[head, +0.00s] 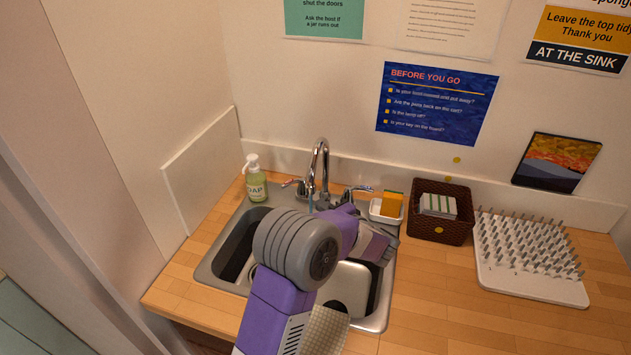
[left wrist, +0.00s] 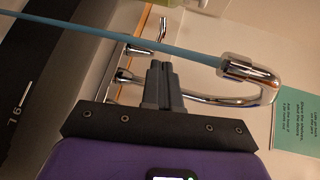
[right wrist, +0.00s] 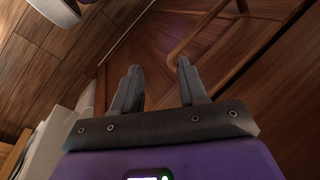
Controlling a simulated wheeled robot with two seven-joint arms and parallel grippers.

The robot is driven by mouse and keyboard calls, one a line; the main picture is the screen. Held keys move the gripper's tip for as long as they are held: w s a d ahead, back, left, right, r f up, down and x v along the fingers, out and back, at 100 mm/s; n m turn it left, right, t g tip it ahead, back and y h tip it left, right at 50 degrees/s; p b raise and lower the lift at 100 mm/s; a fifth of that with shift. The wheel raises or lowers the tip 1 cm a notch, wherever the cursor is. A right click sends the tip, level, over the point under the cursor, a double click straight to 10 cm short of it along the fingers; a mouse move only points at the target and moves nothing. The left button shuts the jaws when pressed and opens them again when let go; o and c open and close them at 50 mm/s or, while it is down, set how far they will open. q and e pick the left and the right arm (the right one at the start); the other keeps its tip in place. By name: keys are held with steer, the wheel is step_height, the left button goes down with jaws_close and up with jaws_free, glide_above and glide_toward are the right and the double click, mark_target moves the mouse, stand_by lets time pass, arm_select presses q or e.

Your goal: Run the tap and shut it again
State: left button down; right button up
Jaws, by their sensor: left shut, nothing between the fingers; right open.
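The chrome tap (head: 320,160) stands behind the sink (head: 232,248), with a lever handle (head: 293,184) on its left and another (head: 358,189) on its right. In the left wrist view a blue stream of water (left wrist: 130,40) runs from the spout (left wrist: 240,68). My left gripper (left wrist: 162,68) is shut and empty, close in front of the tap's base and handles. I cannot tell whether it touches a handle. In the head view my left wrist hides part of the basin. My right gripper (right wrist: 160,70) is open and empty, low over a wooden floor, away from the sink.
A soap bottle (head: 256,182) stands left of the tap. A white dish with a sponge (head: 391,203), a dark basket (head: 428,232) and a white peg rack (head: 530,285) stand to the right. A cloth (head: 325,332) hangs at the sink's front. Free counter lies at the front right.

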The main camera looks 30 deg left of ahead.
mark_target(290, 185)
arm_select(q)
steer(key=x, duration=1.3)
steer(key=shift+s+a+f, duration=0.1)
steer(key=shift+s+a, duration=0.05)
steer(key=shift+a, duration=0.25)
